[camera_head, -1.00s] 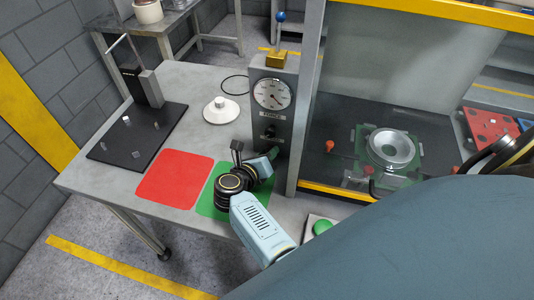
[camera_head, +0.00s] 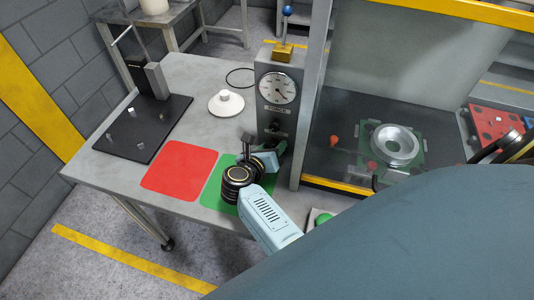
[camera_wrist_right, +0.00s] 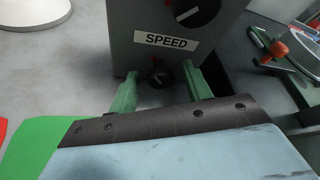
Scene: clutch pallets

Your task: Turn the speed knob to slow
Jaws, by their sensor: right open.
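A grey control box (camera_head: 266,95) stands on the table with a round dial gauge (camera_head: 278,88) and a dark upper knob (camera_head: 274,131). In the right wrist view a "SPEED" label (camera_wrist_right: 166,42) is on the box's face, below a large black knob (camera_wrist_right: 196,9) with a red mark. Below the label is a small black knob (camera_wrist_right: 158,78) with a light pointer line and a red mark above it. My right gripper (camera_wrist_right: 159,72) is open, its green fingers on either side of the small knob; contact cannot be told. It also shows in the head view (camera_head: 264,147). My left gripper is not in view.
A red square (camera_head: 179,168) and a green square (camera_head: 213,194) lie on the table. A white round-knobbed disc (camera_head: 226,104) and a black plate (camera_head: 142,128) stand left. A grey post with a yellow-edged enclosure (camera_head: 340,187) is close on the right.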

